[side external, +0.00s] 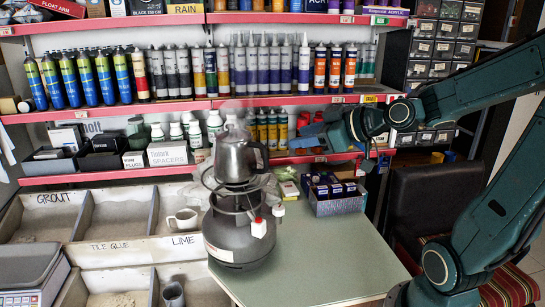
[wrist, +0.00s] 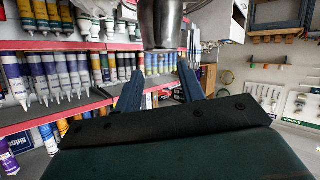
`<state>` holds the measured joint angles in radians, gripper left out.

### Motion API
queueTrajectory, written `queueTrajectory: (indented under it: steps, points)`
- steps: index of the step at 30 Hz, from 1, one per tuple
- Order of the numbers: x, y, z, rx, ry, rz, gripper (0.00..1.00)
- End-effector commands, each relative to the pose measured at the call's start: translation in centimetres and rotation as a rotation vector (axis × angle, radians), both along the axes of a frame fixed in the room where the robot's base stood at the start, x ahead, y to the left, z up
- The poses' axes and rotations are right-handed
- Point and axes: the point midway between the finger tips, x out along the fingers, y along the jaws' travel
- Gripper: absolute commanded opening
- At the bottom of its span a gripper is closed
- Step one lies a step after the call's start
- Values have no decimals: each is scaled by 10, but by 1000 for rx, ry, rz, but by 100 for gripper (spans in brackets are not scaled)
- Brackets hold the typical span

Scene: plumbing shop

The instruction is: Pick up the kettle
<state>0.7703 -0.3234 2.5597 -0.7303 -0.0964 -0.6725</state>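The kettle (side external: 235,160) is a dull metal pot with a lid and a dark handle on its right side. It sits upright on the burner of a grey gas bottle (side external: 240,235) in the side external view. Its lower part shows at the top of the wrist view (wrist: 161,24); its top is cut off there. My gripper (side external: 304,138) is to the right of the kettle, apart from it, with its blue fingers towards it. In the wrist view the fingers are spread with nothing between them, so my gripper (wrist: 160,72) is open.
A box of small cartons (side external: 337,198) stands on the green table (side external: 318,255), right of the gas bottle. Shelves of tubes and bottles (side external: 255,68) rise behind. A mug (side external: 184,220) sits among the bins at left. The table's front is clear.

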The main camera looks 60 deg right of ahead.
Motion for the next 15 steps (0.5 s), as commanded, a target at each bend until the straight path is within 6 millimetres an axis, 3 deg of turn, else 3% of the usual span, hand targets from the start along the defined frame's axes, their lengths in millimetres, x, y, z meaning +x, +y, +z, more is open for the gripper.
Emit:
queueTrajectory:
  steps: [15]
  points:
    - [11, -1, -4, 2, -6, -1, 39]
